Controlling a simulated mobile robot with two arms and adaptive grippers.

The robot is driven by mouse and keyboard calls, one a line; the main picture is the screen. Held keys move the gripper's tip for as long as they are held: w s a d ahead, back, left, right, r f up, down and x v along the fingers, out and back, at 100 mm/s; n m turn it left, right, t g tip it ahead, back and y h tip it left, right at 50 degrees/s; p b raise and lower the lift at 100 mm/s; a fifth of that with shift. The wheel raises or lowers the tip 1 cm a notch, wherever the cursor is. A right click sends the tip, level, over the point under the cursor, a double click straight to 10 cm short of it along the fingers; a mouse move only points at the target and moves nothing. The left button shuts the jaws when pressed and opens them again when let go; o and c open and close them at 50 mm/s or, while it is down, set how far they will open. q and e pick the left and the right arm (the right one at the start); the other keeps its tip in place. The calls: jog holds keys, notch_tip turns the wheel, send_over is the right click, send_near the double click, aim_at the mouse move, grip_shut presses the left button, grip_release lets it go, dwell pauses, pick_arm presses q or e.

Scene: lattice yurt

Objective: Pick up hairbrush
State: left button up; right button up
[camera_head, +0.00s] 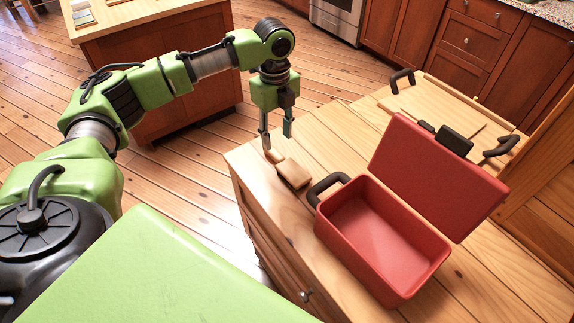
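The hairbrush (292,173) is a small wooden brush lying on the wooden counter, near its left corner. Its narrow end points up and left, toward my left gripper. My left gripper (276,142) points down at that narrow end, with its two fingers apart and nothing held between them. One fingertip appears close to the narrow end; I cannot tell whether it touches. My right gripper is not in view.
An open red box (385,240) with a black handle stands right of the hairbrush, its lid tilted back. A wooden tray (432,105) with black handles lies behind it. Another wooden counter (160,65) stands at the back left, with plank floor between.

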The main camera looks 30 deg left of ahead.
aim_at(275, 152)
pick_arm(q)
jog(key=shift+f, duration=0.7)
jog(key=shift+w+f, duration=0.15)
jog(key=shift+f, duration=0.2)
jog(key=shift+s+a+f+p, duration=0.15)
jog(key=shift+f+p, duration=0.15)
jog(key=shift+f, duration=0.3)
jog(key=shift+s+a+f+p, duration=0.1)
jog(key=shift+f+p, duration=0.15)
jog(key=shift+f, duration=0.35)
notch_tip(275, 152, down, 2)
jog(key=shift+a+f, duration=0.1)
jog(key=shift+f, duration=0.45)
grip_shut()
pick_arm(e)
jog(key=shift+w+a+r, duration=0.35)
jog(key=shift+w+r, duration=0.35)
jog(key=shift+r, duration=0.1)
